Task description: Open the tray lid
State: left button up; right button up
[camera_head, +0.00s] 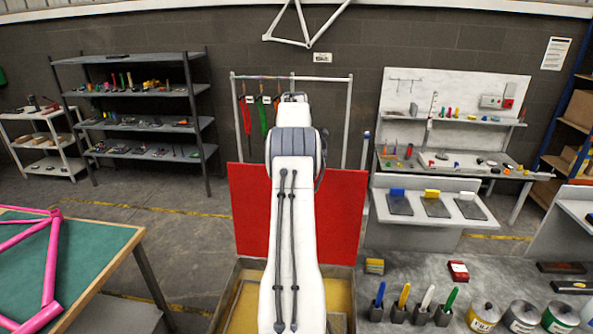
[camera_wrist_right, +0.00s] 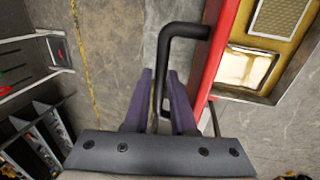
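The red tray lid (camera_head: 345,215) stands roughly upright at the back of the tray in the head view, its middle hidden behind my white arm. The open tray (camera_head: 340,274) lies below it, with a yellowish inside. In the right wrist view the lid's red edge (camera_wrist_right: 213,62) runs beside the tray opening (camera_wrist_right: 246,68). A black handle (camera_wrist_right: 183,31) sticks out from the lid. My right gripper (camera_wrist_right: 160,80) has its purple fingers on either side of the handle's bar, closed on it. My left gripper is not in view.
A green-topped table (camera_head: 90,255) with a pink frame (camera_head: 45,265) stands at left. At right, a grey bench (camera_head: 418,262) carries tool cups and several cans. Shelves (camera_head: 130,90) and a white workstation (camera_head: 450,130) stand behind. Floor left of the tray is clear.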

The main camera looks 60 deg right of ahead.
jog(key=shift+o, duration=0.9)
jog(key=shift+r, duration=0.25)
notch_tip(320, 180, up, 10)
jog(key=a, duration=0.2)
jog(key=shift+s, duration=0.4)
jog(key=shift+f, duration=0.1)
